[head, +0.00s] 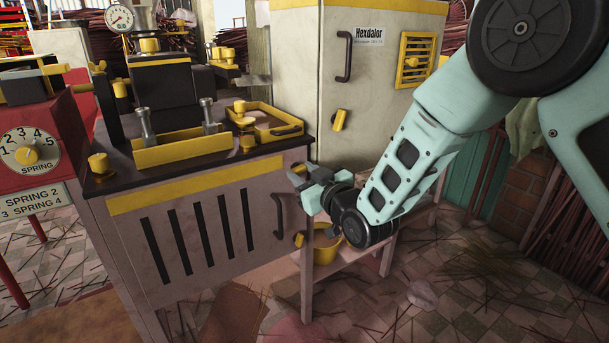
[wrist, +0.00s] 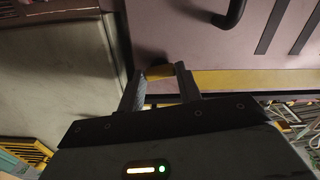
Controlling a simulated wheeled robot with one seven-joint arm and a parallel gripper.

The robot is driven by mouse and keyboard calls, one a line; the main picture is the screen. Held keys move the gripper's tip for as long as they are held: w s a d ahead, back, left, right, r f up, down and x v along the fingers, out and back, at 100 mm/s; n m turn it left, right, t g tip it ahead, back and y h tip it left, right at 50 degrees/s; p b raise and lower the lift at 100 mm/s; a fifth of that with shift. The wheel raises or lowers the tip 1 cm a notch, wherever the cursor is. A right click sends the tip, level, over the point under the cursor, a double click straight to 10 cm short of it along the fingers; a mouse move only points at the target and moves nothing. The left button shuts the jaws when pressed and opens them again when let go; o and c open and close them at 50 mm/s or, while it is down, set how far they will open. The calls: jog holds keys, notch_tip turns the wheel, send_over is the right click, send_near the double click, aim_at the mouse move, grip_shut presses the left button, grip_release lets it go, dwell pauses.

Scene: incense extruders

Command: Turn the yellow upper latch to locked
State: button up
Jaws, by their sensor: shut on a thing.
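The yellow upper latch (wrist: 160,72) is at the upper edge of the slatted cabinet door (head: 190,235), near its right corner. In the wrist view it sits between the two fingertips of my gripper (wrist: 160,78), and the fingers are shut on it. In the head view my gripper (head: 299,174) reaches this corner from the right and covers most of the latch. Whether the latch stands at locked or unlocked cannot be told. A second yellow latch (head: 299,240) is lower on the same door edge.
The dark door handle (head: 278,215) is left of the lower latch. A pale cabinet (head: 375,75) with its own yellow latch (head: 340,120) stands behind. A low shelf with a yellow bucket (head: 326,245) is below my arm. Yellow trays (head: 183,151) sit on the worktop.

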jog(key=shift+m, duration=1.1)
jog(key=o, duration=1)
jog(key=p+v, duration=0.2)
jog(key=v, duration=1.5)
jog(key=shift+s+d+p, duration=0.2)
jog(key=shift+p, duration=0.2)
